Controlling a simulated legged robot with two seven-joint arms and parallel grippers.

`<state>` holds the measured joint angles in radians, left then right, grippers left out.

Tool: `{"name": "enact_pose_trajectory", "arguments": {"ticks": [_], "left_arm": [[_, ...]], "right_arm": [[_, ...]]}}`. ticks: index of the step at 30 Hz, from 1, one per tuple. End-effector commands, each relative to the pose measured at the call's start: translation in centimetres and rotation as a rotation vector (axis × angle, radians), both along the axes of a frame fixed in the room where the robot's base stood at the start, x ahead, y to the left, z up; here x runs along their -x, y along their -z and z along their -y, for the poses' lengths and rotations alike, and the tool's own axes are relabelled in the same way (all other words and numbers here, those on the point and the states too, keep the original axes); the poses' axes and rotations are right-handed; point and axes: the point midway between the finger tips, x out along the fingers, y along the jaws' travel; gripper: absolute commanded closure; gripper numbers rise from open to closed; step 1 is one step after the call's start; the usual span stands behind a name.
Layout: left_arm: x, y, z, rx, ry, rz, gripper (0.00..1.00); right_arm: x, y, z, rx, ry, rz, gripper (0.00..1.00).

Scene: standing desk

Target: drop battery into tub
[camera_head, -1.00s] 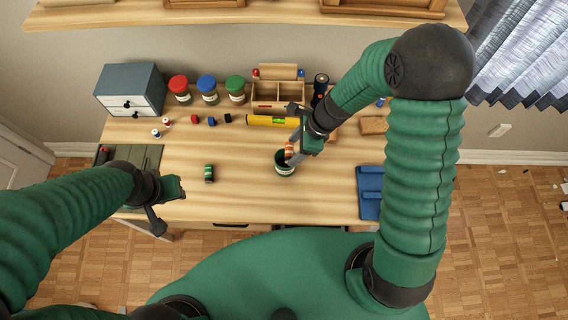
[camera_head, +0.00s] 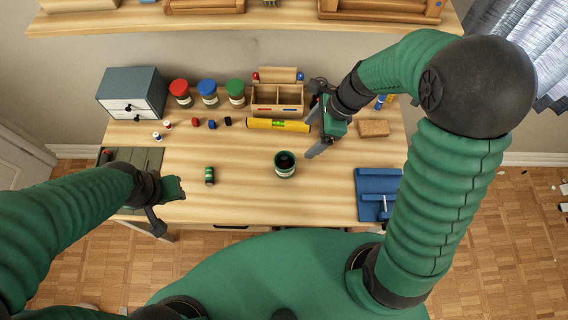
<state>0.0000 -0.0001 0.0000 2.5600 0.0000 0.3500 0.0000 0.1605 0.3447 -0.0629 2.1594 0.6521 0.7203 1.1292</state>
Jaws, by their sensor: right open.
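The tub (camera_head: 285,171) is a small dark green pot with a pale label, upright near the middle of the desk. Its inside is dark, with a faint reddish patch that I cannot make out clearly. A small green cylinder with dark ends, which looks like a battery (camera_head: 209,175), lies on the desk left of the tub. My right gripper (camera_head: 314,124) is open and empty, behind and to the right of the tub and apart from it. My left gripper (camera_head: 170,207) is open and empty over the desk's front left edge.
Behind stand a drawer box (camera_head: 132,95), several lidded jars (camera_head: 208,92) and a wooden organizer (camera_head: 277,97). A yellow level (camera_head: 278,125) lies near my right gripper. A blue tray (camera_head: 371,194) and a brown block (camera_head: 374,129) are at right. The desk around the tub is clear.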

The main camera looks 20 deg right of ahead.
Motion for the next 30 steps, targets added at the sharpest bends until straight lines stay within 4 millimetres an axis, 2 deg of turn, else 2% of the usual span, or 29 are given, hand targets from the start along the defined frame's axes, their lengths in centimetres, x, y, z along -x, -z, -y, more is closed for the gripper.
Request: {"name": "enact_pose_trajectory", "arguments": {"ticks": [1,3,9,24,26,29,30], "left_arm": [[0.0,-0.3,0.0,0.000,0.000,0.000,0.64],[0.0,-0.4,0.0,0.000,0.000,0.000,0.64],[0.0,-0.5,0.0,0.000,0.000,0.000,0.64],[0.0,-0.5,0.0,0.000,0.000,0.000,0.64],[0.0,-0.5,0.0,0.000,0.000,0.000,0.64],[0.0,-0.5,0.0,0.000,0.000,0.000,0.64],[0.0,-0.5,0.0,0.000,0.000,0.000,0.64]], "right_arm": [[0.0,-1.5,0.5,0.001,0.002,0.006,0.16],[0.1,-3.0,1.2,0.000,0.002,0.005,0.16],[0.5,-5.3,2.3,0.000,0.001,0.000,0.16],[0.8,-5.4,2.3,0.010,-0.025,0.005,0.16],[1.5,-5.0,2.2,0.050,-0.121,0.033,0.16],[3.6,-3.6,2.1,0.190,-0.480,0.133,0.16],[4.6,-3.0,2.1,0.259,-0.676,0.182,0.16]]}}
